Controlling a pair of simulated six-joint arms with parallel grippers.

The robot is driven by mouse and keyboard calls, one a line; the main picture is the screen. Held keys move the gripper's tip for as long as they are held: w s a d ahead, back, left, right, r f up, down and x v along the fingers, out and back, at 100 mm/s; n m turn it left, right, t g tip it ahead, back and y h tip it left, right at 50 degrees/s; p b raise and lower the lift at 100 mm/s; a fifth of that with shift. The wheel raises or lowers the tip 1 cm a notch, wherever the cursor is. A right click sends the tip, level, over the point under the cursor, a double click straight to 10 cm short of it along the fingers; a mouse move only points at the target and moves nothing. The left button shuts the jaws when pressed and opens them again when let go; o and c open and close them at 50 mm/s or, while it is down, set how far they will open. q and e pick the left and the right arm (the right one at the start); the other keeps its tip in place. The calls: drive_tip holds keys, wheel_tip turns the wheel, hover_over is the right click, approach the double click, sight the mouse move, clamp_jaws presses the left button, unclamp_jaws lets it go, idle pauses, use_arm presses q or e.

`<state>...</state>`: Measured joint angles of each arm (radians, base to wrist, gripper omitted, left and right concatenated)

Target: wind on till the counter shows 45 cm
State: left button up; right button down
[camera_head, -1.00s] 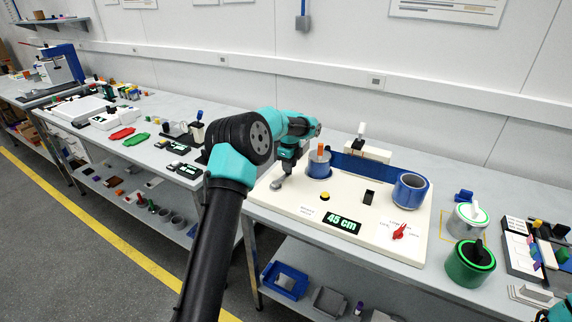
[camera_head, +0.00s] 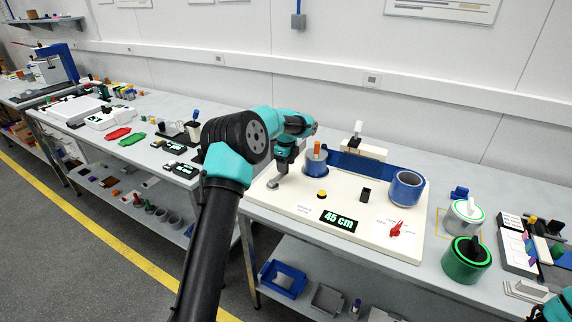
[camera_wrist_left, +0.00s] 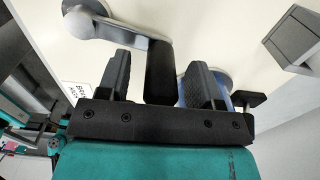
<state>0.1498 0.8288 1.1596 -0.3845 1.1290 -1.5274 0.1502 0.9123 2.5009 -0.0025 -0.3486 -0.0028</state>
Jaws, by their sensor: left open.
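The counter (camera_head: 339,221) on the cream winding board (camera_head: 300,217) reads 45 cm. A blue band runs between the left reel (camera_head: 316,166), which has an orange peg, and the blue roll (camera_head: 407,188) on the right. My left gripper (camera_head: 283,166) is over the board's left end, at the grey crank (camera_head: 273,184). In the left wrist view the crank arm (camera_wrist_left: 125,32) reaches from its round hub to a black handle (camera_wrist_left: 160,72). The handle stands between the two open fingers, with gaps on both sides.
A yellow button (camera_head: 322,194), a black post (camera_head: 366,195) and a red switch (camera_head: 396,229) are on the board. A white-and-green pot (camera_head: 464,217) and a green pot (camera_head: 466,262) stand to its right. A low wall ledge runs behind.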

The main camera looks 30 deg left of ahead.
use_arm(q)
drive_tip(key=shift+r, duration=4.05)
